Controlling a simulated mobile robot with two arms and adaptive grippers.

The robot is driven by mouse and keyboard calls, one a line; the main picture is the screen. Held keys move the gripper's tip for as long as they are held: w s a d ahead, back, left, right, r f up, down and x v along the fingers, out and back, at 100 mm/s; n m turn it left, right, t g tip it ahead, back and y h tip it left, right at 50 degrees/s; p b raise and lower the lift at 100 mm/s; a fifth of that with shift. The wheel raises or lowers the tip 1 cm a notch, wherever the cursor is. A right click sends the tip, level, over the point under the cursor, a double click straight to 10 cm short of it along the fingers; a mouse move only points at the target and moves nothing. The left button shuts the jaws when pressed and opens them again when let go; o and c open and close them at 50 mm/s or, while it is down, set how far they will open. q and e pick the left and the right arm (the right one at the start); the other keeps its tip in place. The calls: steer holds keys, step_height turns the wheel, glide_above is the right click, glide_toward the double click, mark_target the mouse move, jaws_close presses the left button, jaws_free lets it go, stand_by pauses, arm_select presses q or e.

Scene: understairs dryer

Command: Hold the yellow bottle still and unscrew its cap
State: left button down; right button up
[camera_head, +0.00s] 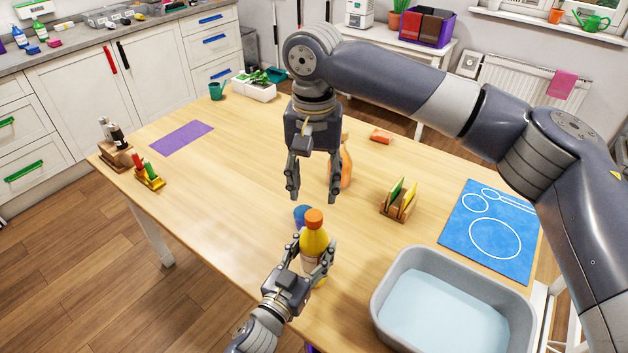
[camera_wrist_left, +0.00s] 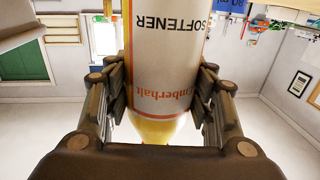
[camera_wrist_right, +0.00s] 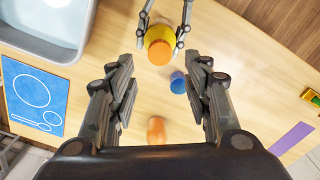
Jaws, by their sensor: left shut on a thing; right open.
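The yellow bottle (camera_head: 314,243) has an orange cap (camera_head: 314,218) on top and stands upright near the table's front edge. My left gripper (camera_head: 312,266) is shut around its body; in the left wrist view the bottle's white label (camera_wrist_left: 168,50) fills the space between the fingers. My right gripper (camera_head: 312,196) is open and empty, pointing down above the table behind the bottle. In the right wrist view the cap (camera_wrist_right: 160,51) lies ahead, beyond the open fingertips (camera_wrist_right: 161,75), apart from them.
A blue-capped item (camera_head: 301,214) stands just behind the bottle. An orange bottle (camera_head: 341,168) is behind my right gripper. A grey water basin (camera_head: 388,272), a wooden rack (camera_head: 399,204) and a blue mat (camera_head: 465,240) lie to the right. The left tabletop is mostly clear.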

mark_target(314, 215)
steer(key=m, duration=0.7)
steer(key=shift+m, duration=0.3)
steer(key=m, duration=0.7)
steer(key=shift+f, duration=4)
steer(key=shift+c, duration=0.2)
jaws_close()
